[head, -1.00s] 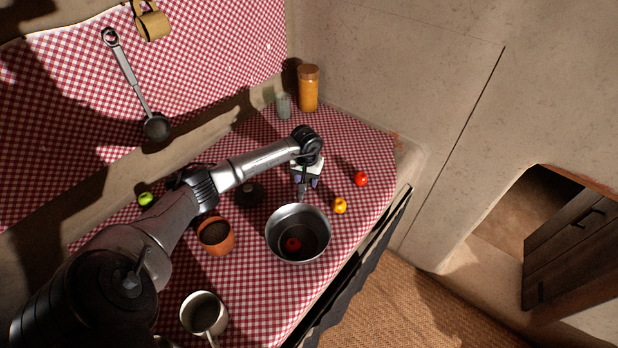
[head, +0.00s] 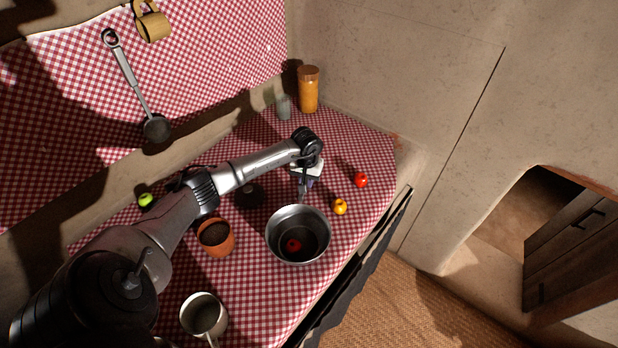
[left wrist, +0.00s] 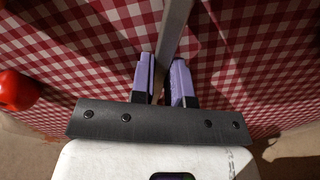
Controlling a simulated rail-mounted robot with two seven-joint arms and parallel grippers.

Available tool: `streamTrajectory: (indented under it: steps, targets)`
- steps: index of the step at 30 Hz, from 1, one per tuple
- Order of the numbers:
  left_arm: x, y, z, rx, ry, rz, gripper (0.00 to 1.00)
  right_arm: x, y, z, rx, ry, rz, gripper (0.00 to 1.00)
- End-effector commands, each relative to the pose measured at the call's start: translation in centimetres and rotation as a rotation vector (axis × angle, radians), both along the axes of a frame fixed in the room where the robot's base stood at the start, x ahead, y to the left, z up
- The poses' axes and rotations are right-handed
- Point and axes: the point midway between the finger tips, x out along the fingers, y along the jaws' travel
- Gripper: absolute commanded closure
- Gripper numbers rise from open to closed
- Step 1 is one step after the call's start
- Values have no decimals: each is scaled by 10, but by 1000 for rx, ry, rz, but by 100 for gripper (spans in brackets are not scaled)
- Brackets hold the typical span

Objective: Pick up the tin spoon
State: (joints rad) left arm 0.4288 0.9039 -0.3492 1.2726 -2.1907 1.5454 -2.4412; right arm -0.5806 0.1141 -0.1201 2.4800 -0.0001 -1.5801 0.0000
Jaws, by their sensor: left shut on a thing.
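A flat grey metal handle, which looks like that of the tin spoon (left wrist: 173,32), runs between my gripper's purple fingers in the left wrist view. My left gripper (head: 305,183) is shut on this handle and points down at the checked cloth, just behind the steel bowl (head: 270,238). It also shows in the left wrist view (left wrist: 162,82). In the head view only a small grey piece of the spoon may show below the fingers. The spoon's bowl end is not visible. My right gripper is not in view.
A red fruit lies in the steel bowl. A yellow fruit (head: 340,207) and a red fruit (head: 361,180) lie right of my gripper. A clay pot (head: 221,249) and a pale mug (head: 186,318) stand nearer. A ladle (head: 127,72) hangs on the wall.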

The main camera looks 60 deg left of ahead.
Motion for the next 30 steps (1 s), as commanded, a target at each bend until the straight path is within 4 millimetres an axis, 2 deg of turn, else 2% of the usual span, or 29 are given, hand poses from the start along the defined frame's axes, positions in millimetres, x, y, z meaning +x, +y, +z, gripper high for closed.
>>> streamTrajectory:
  steps: [10,14,17,30]
  targets:
    - [0,1,7,1,-1,-1,100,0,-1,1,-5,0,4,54]
    - [0,1,22,3,-2,-1,100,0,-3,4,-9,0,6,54]
    - [1,2,40,4,-3,-1,100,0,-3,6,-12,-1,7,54]
    - [38,-73,91,-2,-4,-3,100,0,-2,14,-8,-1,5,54]
